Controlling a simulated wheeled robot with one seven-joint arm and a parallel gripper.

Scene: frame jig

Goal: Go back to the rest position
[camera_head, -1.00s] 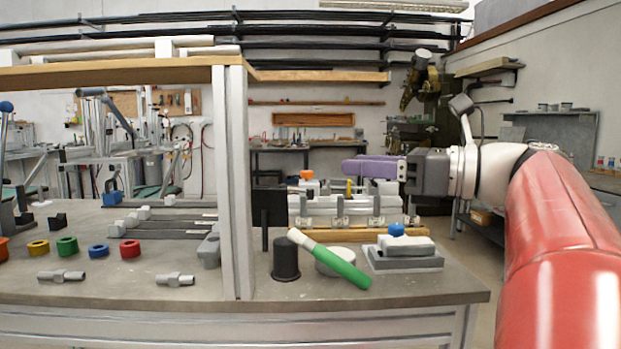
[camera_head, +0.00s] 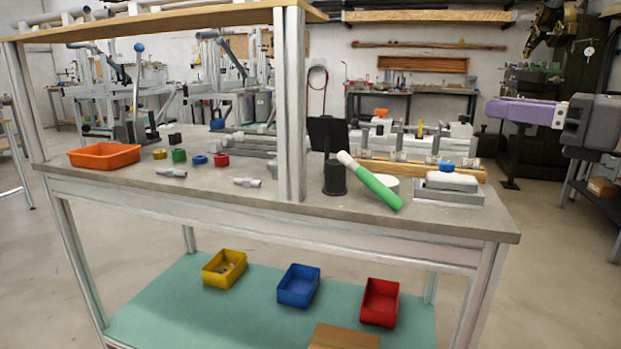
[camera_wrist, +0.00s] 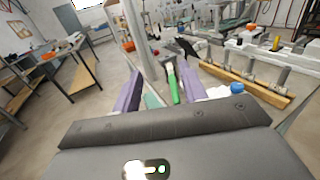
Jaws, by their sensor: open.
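My gripper (camera_head: 497,110) shows at the right of the head view, held out in the air at the right, level with the far background and above the bench's height. Its purple fingers point left. In the wrist view the two purple fingers (camera_wrist: 160,92) stand apart with nothing between them that they hold; the gripper is open and empty. The workbench (camera_head: 400,222) stands in front, with its right end nearest my gripper.
A green-handled tool (camera_head: 377,188) leans by a black cup (camera_head: 335,180). A jig with clamps (camera_head: 410,160) and a grey block with a blue knob (camera_head: 447,186) stand at the bench's right. An upright post (camera_head: 290,110) rises mid-bench. Yellow, blue and red (camera_head: 380,303) bins sit on the lower shelf.

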